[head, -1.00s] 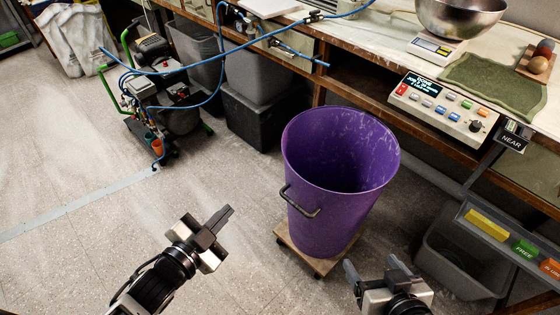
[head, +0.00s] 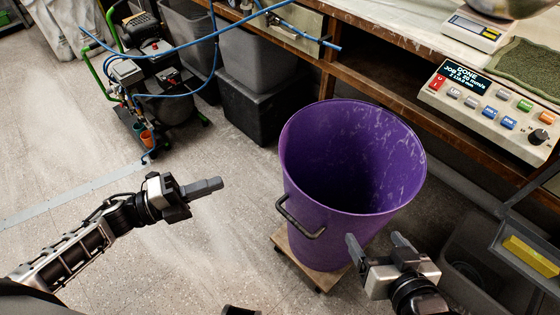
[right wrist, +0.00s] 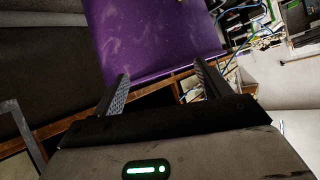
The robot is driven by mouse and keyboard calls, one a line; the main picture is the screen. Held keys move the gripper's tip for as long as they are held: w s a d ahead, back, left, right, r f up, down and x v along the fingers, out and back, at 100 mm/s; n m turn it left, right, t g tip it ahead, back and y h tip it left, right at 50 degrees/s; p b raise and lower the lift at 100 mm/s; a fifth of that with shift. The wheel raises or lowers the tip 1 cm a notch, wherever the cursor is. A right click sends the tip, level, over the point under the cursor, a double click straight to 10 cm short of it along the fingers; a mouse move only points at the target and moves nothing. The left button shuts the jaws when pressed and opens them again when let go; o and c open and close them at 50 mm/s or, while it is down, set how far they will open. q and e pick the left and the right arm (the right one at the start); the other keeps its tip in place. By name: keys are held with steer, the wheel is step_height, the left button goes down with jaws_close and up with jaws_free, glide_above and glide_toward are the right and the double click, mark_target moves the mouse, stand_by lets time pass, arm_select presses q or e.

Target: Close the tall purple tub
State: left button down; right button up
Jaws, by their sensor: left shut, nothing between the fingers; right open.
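The tall purple tub (head: 310,215) stands upright and uncovered on a small wooden dolly (head: 300,262), with a dark handle (head: 300,217) on its near left side. Its inside looks dark and empty; I see no lid. My left gripper (head: 218,184) is shut and empty, to the left of the tub and apart from it. My right gripper (head: 374,240) is open and empty, at the tub's near right side. In the right wrist view the tub's purple wall (right wrist: 160,35) shows beyond the open fingers (right wrist: 160,82); whether they touch it I cannot tell.
A workbench (head: 410,40) runs along the back, with a control box (head: 490,105), a scale (head: 475,28) and a green mat (head: 525,65). Dark bins (head: 255,105) stand below it. A pump cart (head: 155,85) with blue hoses is at the upper left. The floor left of the tub is clear.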

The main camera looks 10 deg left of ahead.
arm_select(q)
steer(key=b, duration=0.4)
glide_toward(289, 168)
steer(key=x, duration=0.6)
steer(key=shift+f+p, duration=0.1)
steer(key=shift+p, duration=0.2)
steer(key=shift+w+d, duration=0.3)
steer(key=shift+d, duration=0.05)
